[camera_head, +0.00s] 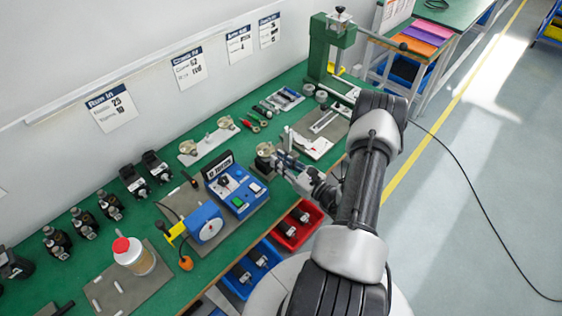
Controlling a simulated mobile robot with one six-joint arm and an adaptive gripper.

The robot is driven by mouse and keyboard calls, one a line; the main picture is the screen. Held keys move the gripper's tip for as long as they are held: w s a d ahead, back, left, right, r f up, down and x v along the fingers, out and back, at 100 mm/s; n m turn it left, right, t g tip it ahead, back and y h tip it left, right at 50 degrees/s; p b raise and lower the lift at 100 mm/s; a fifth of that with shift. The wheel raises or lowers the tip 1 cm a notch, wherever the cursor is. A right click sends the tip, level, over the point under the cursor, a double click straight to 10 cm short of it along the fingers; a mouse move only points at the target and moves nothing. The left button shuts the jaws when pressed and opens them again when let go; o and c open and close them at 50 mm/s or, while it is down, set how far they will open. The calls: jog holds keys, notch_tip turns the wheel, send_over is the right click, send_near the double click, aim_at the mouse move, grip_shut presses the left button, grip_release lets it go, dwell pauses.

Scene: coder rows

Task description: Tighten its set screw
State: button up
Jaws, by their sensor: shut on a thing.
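My gripper (273,158) is over the green bench, at the end of my arm reaching in from the right. It is shut on a small brass-coloured round part (264,149), at the jaws' far end. How the jaws sit on it is partly hidden. Two similar brass-coloured round parts stand on a pale plate behind, one at the left (187,147) and one at the right (225,122). A set screw is too small to make out on any of them.
A blue control box (238,190) and a blue dial gauge (206,223) stand close left of my gripper. A red bin (295,226) and a blue bin (250,269) hang at the bench front. A green press (328,48) stands at the far end. Hand tools (258,117) lie behind.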

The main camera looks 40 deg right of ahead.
grip_shut()
jog(key=shift+m, duration=0.9)
jog(key=o, duration=0.8)
grip_release()
jog(key=shift+o, duration=0.2)
jog(key=s+d, duration=0.1)
jog(key=s, duration=1.1)
